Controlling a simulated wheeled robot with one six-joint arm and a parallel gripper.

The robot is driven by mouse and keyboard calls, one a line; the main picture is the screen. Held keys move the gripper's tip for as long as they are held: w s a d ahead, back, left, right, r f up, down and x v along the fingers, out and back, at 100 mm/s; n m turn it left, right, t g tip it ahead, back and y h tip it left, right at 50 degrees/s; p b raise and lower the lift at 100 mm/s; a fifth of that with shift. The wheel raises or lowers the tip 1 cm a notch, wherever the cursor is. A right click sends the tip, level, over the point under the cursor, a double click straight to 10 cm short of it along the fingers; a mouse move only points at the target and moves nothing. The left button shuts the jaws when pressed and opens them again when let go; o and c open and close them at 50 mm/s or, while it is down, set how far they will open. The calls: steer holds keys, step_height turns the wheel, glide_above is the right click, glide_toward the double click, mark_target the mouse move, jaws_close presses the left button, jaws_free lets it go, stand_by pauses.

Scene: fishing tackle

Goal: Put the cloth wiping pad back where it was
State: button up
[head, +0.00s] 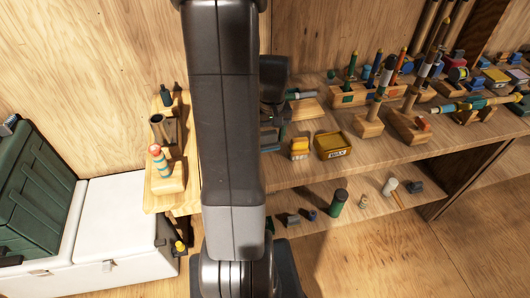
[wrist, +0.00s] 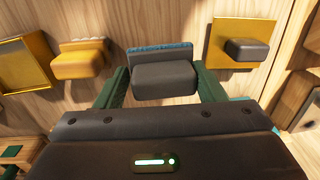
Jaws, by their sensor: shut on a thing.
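The cloth wiping pad, a dark grey block with a blue cloth edge (wrist: 164,76), is between the two green fingers of my gripper (wrist: 163,85) in the wrist view. The fingers are closed on its sides. A wooden surface shows behind the pad; I cannot tell whether the pad touches it. In the head view my arm covers the middle, and the pad cannot be made out there.
In the head view, a yellow box (head: 332,145) and several floats stand on the shelf (head: 400,155).

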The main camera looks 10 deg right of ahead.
mark_target(268, 148)
steer(key=shift+f, duration=2.8)
steer(key=shift+f, duration=0.25)
steer(key=o, duration=1.3)
steer(key=shift+r, duration=0.1)
steer(key=shift+r, duration=0.1)
steer(key=r, duration=1.2)
steer(key=shift+d, duration=0.35)
